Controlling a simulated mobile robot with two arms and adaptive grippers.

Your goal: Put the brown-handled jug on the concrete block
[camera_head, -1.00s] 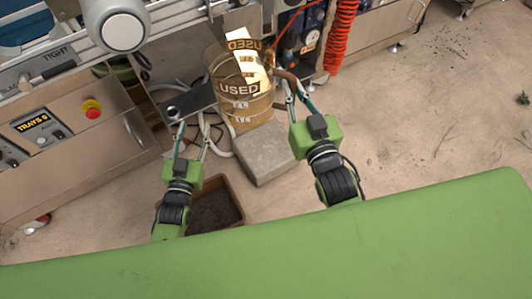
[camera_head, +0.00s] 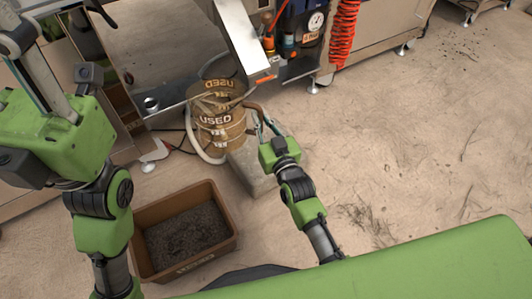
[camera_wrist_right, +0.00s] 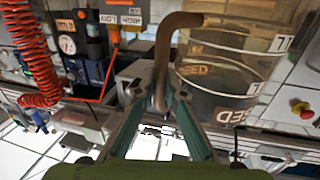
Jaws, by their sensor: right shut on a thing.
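The brown-handled jug (camera_head: 217,123) is a brown see-through vessel marked "USED", standing about upright near the concrete block's back left in the head view. Its brown handle (camera_wrist_right: 164,62) passes between the fingers of my right gripper (camera_wrist_right: 160,92), which is shut on it. In the head view my right gripper (camera_head: 262,122) is at the jug's right side. The grey concrete block (camera_head: 255,178) is partly hidden by the jug and my right gripper. I cannot tell whether the jug's base touches it. My left gripper (camera_head: 35,65) is raised close to the camera at left; its finger gap is unclear.
A pale hose (camera_head: 190,140) runs beside the jug. The machine's metal chute (camera_head: 244,40) hangs above. An orange coiled hose (camera_head: 343,35) is at the upper right. The right floor is clear.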

